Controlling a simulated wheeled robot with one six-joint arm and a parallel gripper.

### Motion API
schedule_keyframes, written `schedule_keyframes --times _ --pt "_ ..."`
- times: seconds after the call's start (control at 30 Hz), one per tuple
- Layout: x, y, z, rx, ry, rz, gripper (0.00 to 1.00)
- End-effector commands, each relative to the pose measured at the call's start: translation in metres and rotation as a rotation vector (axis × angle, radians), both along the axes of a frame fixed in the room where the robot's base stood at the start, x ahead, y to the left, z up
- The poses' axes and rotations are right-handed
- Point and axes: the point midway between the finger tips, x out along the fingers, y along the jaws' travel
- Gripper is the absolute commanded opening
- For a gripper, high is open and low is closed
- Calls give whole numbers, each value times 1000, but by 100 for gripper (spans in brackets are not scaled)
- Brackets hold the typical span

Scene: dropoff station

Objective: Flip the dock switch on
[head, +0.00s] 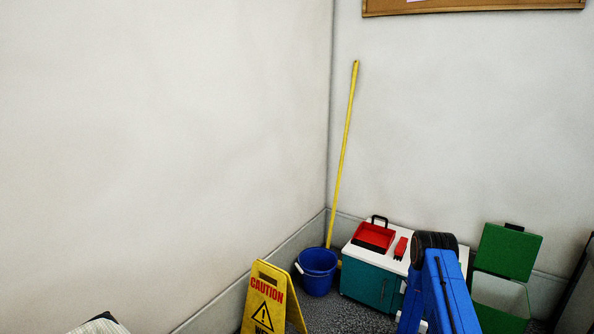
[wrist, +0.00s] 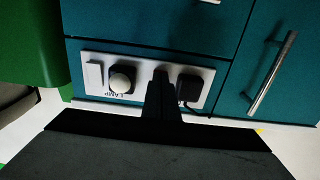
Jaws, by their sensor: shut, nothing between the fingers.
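In the wrist view a pale switch plate (wrist: 146,57) is fixed on the teal cabinet front. It carries a white rocker (wrist: 95,75) at its left end, a round light knob (wrist: 121,82) on a black base, and a black block (wrist: 189,88) at the right. The word LAMP reads upside down below the knob. I cannot tell which part is the dock switch or its state. My gripper (wrist: 161,72) is shut and empty, with its tips over the plate between knob and black block. Contact cannot be told. My arm hides the plate in the head view.
The teal cabinet (head: 370,284) bears a red toolbox (head: 374,236) and a small red item (head: 401,248). An open green bin (head: 508,252) stands at right. A blue bucket (head: 318,272), yellow pole (head: 344,150) and caution sign (head: 264,300) stand at left. A metal handle (wrist: 272,75) projects right of the plate.

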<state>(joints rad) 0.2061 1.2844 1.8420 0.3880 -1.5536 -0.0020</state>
Motion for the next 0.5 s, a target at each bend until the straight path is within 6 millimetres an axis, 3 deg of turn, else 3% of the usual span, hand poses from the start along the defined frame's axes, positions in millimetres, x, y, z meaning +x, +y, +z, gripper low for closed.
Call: schedule_keyframes --times 0.5 --pt "-20 14 0 0 0 0 0"
